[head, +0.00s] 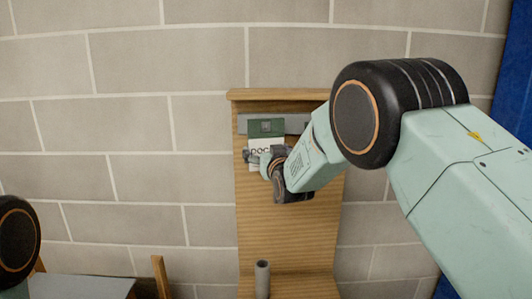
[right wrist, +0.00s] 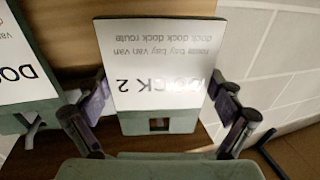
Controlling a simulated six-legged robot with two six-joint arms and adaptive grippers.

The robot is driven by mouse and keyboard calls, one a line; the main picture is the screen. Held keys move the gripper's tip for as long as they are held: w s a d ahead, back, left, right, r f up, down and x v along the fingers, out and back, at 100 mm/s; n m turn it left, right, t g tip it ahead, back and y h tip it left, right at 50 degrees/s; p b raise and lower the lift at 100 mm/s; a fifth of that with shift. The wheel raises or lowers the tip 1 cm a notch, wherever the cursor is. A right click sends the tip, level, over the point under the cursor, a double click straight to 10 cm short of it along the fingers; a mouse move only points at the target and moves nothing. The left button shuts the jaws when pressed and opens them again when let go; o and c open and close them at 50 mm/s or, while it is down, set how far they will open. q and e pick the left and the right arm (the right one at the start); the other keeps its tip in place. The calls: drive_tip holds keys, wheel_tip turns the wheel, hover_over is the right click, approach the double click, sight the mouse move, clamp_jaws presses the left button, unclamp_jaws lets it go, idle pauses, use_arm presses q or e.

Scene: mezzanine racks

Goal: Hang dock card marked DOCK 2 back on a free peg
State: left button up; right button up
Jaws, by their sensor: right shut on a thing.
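The DOCK 2 card (right wrist: 160,60) is white with a green end that has a small slot. In the right wrist view it appears upside down. My right gripper (head: 262,158) has its fingers on the two side edges of the card and is shut on it. In the head view the card (head: 266,128) is upright, green end up, in front of the grey rail (head: 292,123) on a wooden board (head: 285,235). I cannot tell whether it touches a peg. Pegs are hidden in the head view. My left gripper is out of view.
A second card (right wrist: 22,70) starting "DO" is beside the held one in the right wrist view, cut off by the edge. A grey cylinder (head: 262,278) stands on the board's lower ledge. A grey tabletop (head: 80,287) is at lower left. A blue panel (head: 515,80) is at right.

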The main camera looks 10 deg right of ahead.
idle(0.3)
drive_tip(key=shift+w, duration=0.15)
drive_tip(key=shift+w+b, duration=0.3)
drive_tip(key=shift+w, duration=0.1)
drive_tip(key=shift+w+d, duration=0.1)
drive_tip(key=shift+w, duration=0.2)
idle(0.4)
drive_tip(key=shift+w+f+b, duration=0.1)
drive_tip(key=shift+w+b, duration=0.1)
drive_tip(key=shift+b, duration=0.1)
drive_tip(key=shift+w+d+f, duration=0.1)
drive_tip(key=shift+w+f, duration=0.05)
drive_tip(key=shift+w, duration=0.1)
drive_tip(key=shift+s, duration=0.1)
drive_tip(key=shift+b, duration=0.35)
idle(0.5)
